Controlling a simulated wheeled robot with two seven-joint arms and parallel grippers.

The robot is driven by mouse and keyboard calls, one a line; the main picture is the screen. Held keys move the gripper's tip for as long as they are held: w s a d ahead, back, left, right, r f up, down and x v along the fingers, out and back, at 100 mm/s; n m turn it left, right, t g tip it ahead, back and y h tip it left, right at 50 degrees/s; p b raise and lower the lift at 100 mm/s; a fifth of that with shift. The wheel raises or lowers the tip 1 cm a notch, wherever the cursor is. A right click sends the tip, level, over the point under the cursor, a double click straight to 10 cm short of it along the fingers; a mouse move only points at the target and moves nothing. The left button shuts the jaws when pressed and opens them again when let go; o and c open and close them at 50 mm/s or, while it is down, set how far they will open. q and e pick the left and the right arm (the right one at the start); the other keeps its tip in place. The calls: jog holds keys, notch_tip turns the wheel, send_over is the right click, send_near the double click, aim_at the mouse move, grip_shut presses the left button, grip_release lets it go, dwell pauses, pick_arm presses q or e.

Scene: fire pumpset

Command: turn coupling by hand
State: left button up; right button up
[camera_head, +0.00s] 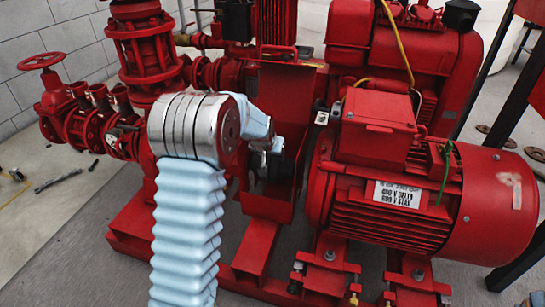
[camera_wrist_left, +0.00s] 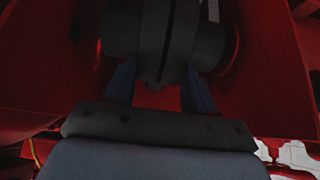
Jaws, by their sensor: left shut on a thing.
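The coupling (camera_wrist_left: 155,35) is a dark grey cylinder with a black slot round its middle, set between red walls in the left wrist view. My left gripper (camera_wrist_left: 160,82) has its two blue fingers on either side of the coupling's lower part and is shut on it. In the head view my left gripper (camera_head: 276,160) reaches into the red housing (camera_head: 285,95) left of the red motor (camera_head: 400,200). There the arm and housing hide most of the coupling. My right gripper is in neither view.
The motor carries a terminal box (camera_head: 375,140) and a white label (camera_head: 397,194). Red pipes and a handwheel (camera_head: 42,61) stand at the left. A wrench (camera_head: 58,181) lies on the floor. Dark posts stand at the right. Red walls closely flank the gripper.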

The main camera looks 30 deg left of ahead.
aim_at(270, 165)
pick_arm(q)
jog(key=shift+s+d+f+t+y+b, duration=0.15)
jog(key=shift+s+f+t+b, duration=0.3)
jog(key=shift+t+b, duration=0.5)
jog(key=shift+s+d+f+t+y+b, duration=0.15)
jog(key=shift+s+f+t+b, duration=0.1)
jog(key=shift+s+t+b, duration=0.6)
jog(key=shift+s+f+t+b, duration=0.1)
jog(key=shift+f+t+b, duration=0.2)
jog(key=shift+t+b, duration=0.35)
jog(key=shift+s+f+t+y+b, duration=0.3)
jog(key=shift+t+y+b, duration=0.05)
jog(key=shift+t+y, duration=0.2)
jog(key=shift+s+d+f+t+y, duration=0.1)
jog(key=shift+s+f+t+y, duration=0.25)
jog(key=shift+t, duration=0.5)
jog(key=shift+s+d+f+t, duration=0.1)
jog(key=shift+f+t, duration=0.5)
jog(key=shift+t, duration=0.2)
jog(key=shift+s+d+f+t+y, duration=0.1)
jog(key=shift+s+f+t+y, duration=0.25)
jog(key=shift+t, duration=0.5)
jog(key=shift+w+f+h, duration=0.1)
jog(key=shift+f+h, duration=0.05)
jog(key=shift+h, duration=0.1)
jog(key=o, duration=1)
jog(key=shift+o, duration=0.2)
